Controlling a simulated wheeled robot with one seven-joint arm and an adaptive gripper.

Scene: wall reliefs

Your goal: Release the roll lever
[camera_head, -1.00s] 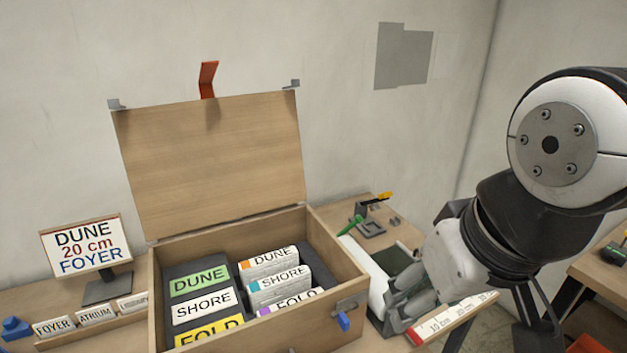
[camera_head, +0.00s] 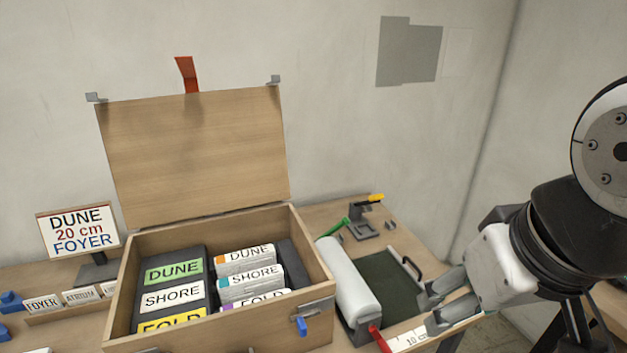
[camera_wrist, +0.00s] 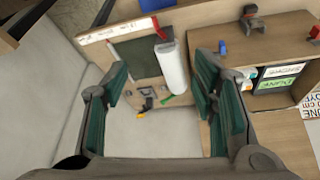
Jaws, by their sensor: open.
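A white roll (camera_head: 350,283) lies in a grey holder right of the wooden box. A red lever (camera_head: 379,338) sits at the roll's near end and angles down toward the ruler strip. A green lever (camera_head: 333,228) is at its far end. The wrist view also shows the roll (camera_wrist: 172,70), the red lever (camera_wrist: 158,30) and the green lever (camera_wrist: 166,99). My gripper (camera_head: 437,306) is open and empty, right of the roll and the red lever, apart from both. Its two fingers frame the roll in the wrist view (camera_wrist: 160,82).
The open box (camera_head: 317,268) holds labelled rolls and cards, with a blue latch (camera_head: 301,326) in front. A dark green mat (camera_head: 388,284) with a black handle lies right of the roll. A grey device with a yellow handle (camera_head: 375,198) stands behind. A ruler strip (camera_head: 410,341) edges the front.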

